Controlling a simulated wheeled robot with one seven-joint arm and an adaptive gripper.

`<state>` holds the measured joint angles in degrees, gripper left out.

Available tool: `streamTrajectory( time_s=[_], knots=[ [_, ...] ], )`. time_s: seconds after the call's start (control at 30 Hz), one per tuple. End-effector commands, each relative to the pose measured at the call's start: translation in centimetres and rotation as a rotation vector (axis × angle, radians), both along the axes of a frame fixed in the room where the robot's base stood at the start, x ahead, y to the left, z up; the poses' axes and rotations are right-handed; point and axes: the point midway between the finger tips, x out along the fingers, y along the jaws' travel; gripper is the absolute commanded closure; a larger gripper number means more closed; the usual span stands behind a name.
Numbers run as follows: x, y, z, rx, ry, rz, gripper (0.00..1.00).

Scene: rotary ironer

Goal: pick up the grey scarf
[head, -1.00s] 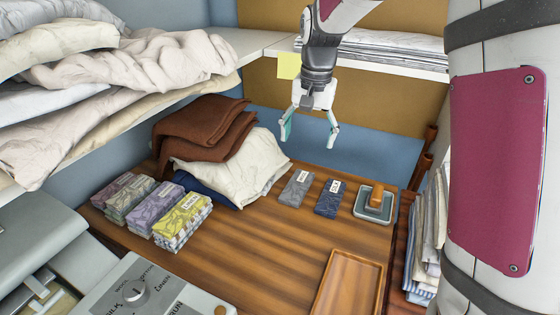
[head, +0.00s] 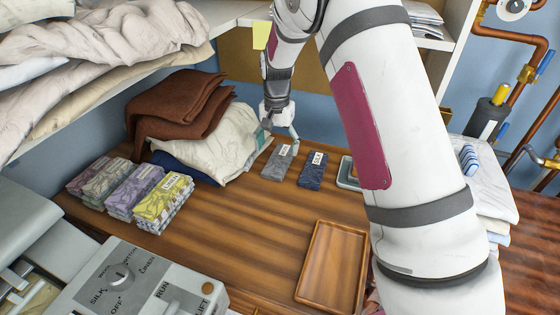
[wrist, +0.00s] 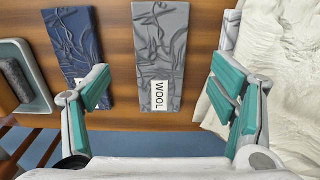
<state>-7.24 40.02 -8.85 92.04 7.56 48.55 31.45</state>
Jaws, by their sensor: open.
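The grey scarf (head: 275,167) lies folded flat on the wooden table, with a white label at its far end. In the wrist view the grey scarf (wrist: 162,52) lies between my open fingers, and its label reads WOOL. My gripper (head: 281,135) is open and empty, just above the far end of the scarf. In the wrist view my gripper (wrist: 165,95) has its green-padded fingers apart on either side of the scarf, not visibly touching it. A dark blue folded scarf (head: 313,171) lies to the right of the grey one.
A cream cloth heap (head: 214,140) lies close left of the grey scarf, beside my left-hand finger. A brown blanket (head: 180,105) is behind it. Several folded stacks (head: 163,200) stand at left. A grey tray (head: 347,172) and an empty wooden tray (head: 333,265) are at right.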

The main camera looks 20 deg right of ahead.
Motion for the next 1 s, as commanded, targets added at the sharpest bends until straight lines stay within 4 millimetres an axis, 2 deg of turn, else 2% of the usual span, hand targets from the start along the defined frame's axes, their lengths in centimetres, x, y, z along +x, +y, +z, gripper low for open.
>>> streamTrajectory(
  time_s=[0.17,0.5,0.8,0.87,1.0],
  knots=[
    [-0.1,0.0,-1.0,0.001,0.001,0.000,0.22],
    [-0.2,0.1,-5.4,0.000,0.002,0.000,0.22],
    [-0.1,0.1,-5.8,0.001,-0.001,0.001,0.22],
    [-0.1,0.1,-5.8,0.001,-0.001,0.001,0.33],
    [-0.1,0.1,-5.8,0.001,-0.001,0.001,0.65]
  ],
)
